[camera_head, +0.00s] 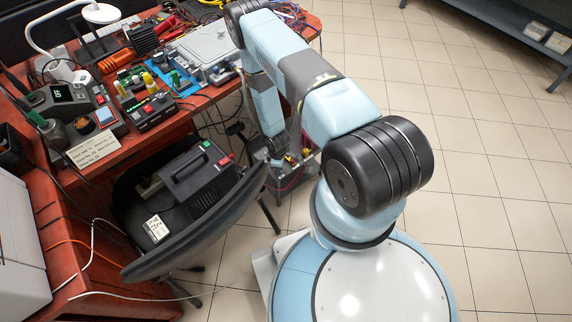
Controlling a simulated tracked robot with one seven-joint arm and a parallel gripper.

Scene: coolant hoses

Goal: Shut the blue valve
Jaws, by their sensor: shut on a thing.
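My arm reaches over from the right and down beside the workbench. My gripper (279,155) is at its lower end, small and partly hidden by my arm and the clutter. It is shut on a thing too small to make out. It is at a low, dark fixture (277,178) with small yellow and red parts and thin hoses, standing near the floor to the right of the chair. I cannot make out a blue valve there, nor how its handle is turned.
A black chair (190,232) carrying a black box with a handle (197,170) stands left of the fixture. The red-brown workbench (165,137) is crowded with soldering gear, tools and a grey metal case (200,48). The tiled floor (475,165) at right is clear.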

